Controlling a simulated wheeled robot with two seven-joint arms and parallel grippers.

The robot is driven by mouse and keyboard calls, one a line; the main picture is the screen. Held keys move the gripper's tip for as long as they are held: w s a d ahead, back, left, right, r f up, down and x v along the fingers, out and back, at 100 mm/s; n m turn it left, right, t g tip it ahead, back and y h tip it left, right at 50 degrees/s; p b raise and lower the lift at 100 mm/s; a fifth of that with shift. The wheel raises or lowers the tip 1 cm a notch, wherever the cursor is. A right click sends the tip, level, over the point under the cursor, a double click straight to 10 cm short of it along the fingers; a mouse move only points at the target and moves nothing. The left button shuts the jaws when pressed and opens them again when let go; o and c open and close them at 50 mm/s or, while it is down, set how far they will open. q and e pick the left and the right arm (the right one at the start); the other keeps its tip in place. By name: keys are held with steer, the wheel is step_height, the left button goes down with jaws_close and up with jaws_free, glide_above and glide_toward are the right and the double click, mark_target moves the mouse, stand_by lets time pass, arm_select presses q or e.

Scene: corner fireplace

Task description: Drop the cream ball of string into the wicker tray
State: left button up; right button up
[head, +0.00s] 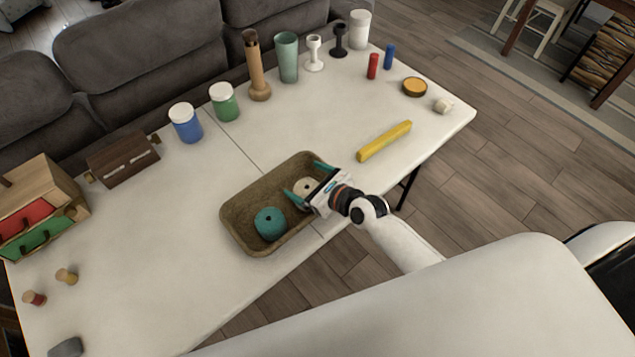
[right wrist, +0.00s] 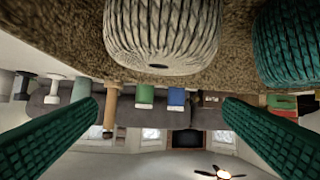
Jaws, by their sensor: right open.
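The wicker tray (head: 236,226) is on the white table, near its front edge. The cream ball of string (head: 305,187) is inside the tray at its right end, partly hidden by my right gripper. In the right wrist view, the cream ball (right wrist: 162,30) is against the tray's woven surface (right wrist: 75,30). A teal ball of string (head: 270,222) lies in the tray's left part. My right gripper (head: 307,180) is open at the tray's right end, its teal fingers apart around or just above the cream ball. In the wrist view the ball lies outside the gap between the fingers. My left gripper is not in view.
A yellow bar (head: 384,141) lies right of the tray. Jars (head: 186,123), a brown bottle (head: 256,70) and a green cup (head: 287,58) stand along the back. Two spools (head: 66,276) and a wooden drawer box (head: 38,208) are at left. The table around the tray is mostly clear.

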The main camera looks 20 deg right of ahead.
steer(key=s+d+r+n+g+h, duration=0.2)
steer(key=s+d+n+g+h, duration=0.15)
steer(key=s+n, duration=1.1)
steer(key=s+d+r+n+g+h, duration=0.2)
steer(key=s+n+g, duration=0.3)
steer(key=s+n, duration=0.95)
step_height(320, 180, down, 26)
steer(key=w+n+g, duration=0.1)
steer(key=w+n, duration=0.1)
steer(key=n, duration=0.1)
steer(key=s+d+f+g, duration=0.1)
steer(key=s+d+f, duration=0.1)
steer(key=s+f, duration=1.3)
steer(key=shift+s+d+f+b, duration=0.2)
steer(key=shift+s+d+b, duration=0.1)
steer(key=shift+s+d, duration=0.15)
